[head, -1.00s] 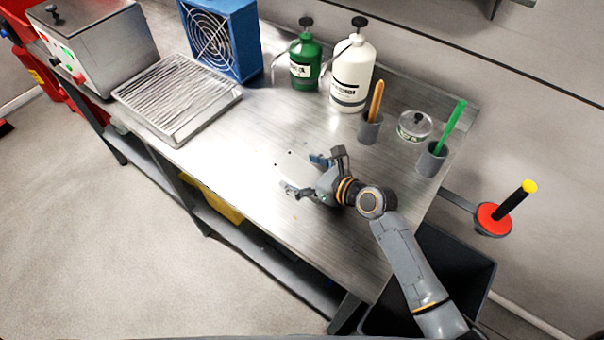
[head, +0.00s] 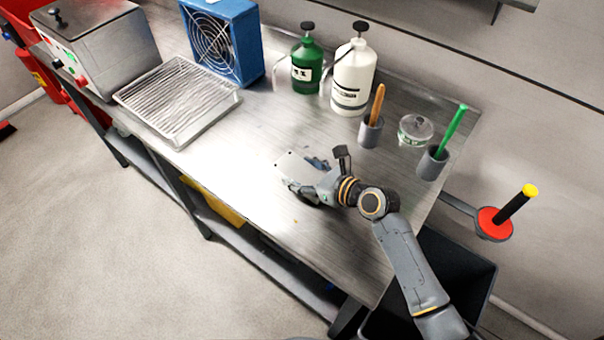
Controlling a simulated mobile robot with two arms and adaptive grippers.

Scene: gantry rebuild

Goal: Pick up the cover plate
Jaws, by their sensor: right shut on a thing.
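The cover plate (head: 291,165) is a thin, pale metal plate with small dark holes, near the middle of the steel bench. It blends with the bench top, so I cannot tell whether it still touches the surface. My right gripper (head: 306,176) comes in from the lower right and is shut on the plate's right side. The fingers hide that part of the plate. My left gripper is not in view.
A green bottle (head: 305,66), a white bottle (head: 352,82), a cup with an orange-handled tool (head: 370,131), a lidded jar (head: 415,130) and a cup with a green stick (head: 432,162) stand behind. A wire-rack tray (head: 205,125) lies left. The front bench is clear.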

